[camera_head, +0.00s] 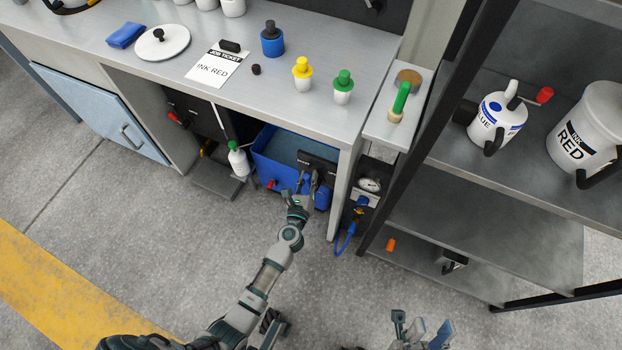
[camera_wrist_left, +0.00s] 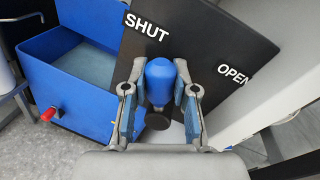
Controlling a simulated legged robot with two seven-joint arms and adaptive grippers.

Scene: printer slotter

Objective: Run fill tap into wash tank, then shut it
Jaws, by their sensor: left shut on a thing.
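The blue wash tank (camera_head: 262,158) stands under the bench and also shows in the left wrist view (camera_wrist_left: 38,88). Its inside looks grey-blue; I cannot tell whether that is water. Beside it is a black panel (camera_wrist_left: 205,40) marked SHUT and OPEN. My left gripper (camera_head: 310,188) is shut on the blue tap handle (camera_wrist_left: 160,78), one finger on each side. The handle points up in the wrist view, closer to SHUT than to OPEN. No water stream shows. My right gripper (camera_head: 422,328) is open and empty above the floor, at the bottom edge.
A small red valve (camera_wrist_left: 47,114) sticks out of the tank's front. A green-topped bottle (camera_head: 238,160) stands left of the tank. A gauge (camera_head: 370,184) and blue hose (camera_head: 345,240) are right of the bench leg. A dark shelf rack (camera_head: 470,210) stands at right.

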